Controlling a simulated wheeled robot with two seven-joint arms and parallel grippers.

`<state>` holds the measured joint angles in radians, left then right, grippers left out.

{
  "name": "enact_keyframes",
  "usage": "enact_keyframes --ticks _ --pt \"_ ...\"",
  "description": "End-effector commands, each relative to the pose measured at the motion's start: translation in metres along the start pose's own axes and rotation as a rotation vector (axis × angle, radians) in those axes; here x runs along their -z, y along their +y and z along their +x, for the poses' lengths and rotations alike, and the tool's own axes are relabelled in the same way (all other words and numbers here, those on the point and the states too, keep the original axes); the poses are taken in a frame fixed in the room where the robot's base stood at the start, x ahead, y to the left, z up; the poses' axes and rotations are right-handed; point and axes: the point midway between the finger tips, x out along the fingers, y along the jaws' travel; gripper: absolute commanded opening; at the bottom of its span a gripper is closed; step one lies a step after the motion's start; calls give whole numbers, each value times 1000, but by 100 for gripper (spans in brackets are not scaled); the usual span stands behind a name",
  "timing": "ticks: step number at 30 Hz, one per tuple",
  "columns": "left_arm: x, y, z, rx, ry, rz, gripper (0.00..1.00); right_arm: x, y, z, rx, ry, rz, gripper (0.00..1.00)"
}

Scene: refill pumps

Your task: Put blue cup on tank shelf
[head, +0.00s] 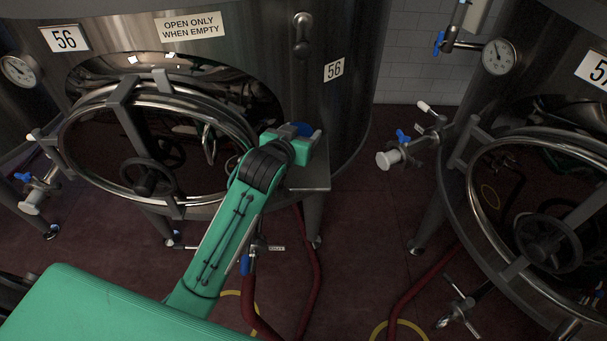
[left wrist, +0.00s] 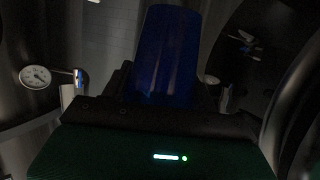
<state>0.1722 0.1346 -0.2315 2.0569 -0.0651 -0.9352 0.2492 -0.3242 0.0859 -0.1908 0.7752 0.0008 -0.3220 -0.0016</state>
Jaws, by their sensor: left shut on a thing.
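The blue cup (head: 304,129) shows partly behind my left gripper (head: 306,140) in the head view, in front of tank 56. In the left wrist view the blue cup (left wrist: 168,55) stands up between the jaws of my left gripper (left wrist: 168,92), which is shut on it. The tank shelf (head: 311,178) is a small flat grey plate on the side of tank 56, just below the gripper. The gripper hides most of the cup, and I cannot tell whether the cup touches the shelf. My right gripper is not in view.
Tank 56 (head: 345,95) has a round open-framed hatch (head: 150,185) with a handwheel, left of my arm. A second tank (head: 590,135) with a valve (head: 388,158) stands at the right. Red hoses (head: 425,285) lie on the dark red floor.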

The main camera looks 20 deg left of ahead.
Motion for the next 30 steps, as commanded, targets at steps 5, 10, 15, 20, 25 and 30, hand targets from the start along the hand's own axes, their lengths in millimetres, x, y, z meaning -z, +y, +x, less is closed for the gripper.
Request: enact_keyframes --ticks 5,10,15,20,25,30 --pt "23 0 21 -8 1 13 36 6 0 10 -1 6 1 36" --pt "31 0 29 -12 -5 18 36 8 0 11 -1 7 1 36" --pt "4 -1 38 -12 -10 19 36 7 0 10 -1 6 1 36" --pt "-19 -1 45 -12 -8 18 36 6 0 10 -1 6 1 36" --pt "-35 -1 49 -12 -7 20 36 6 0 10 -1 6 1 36" --pt "-57 -2 56 -13 -6 18 36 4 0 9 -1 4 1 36"
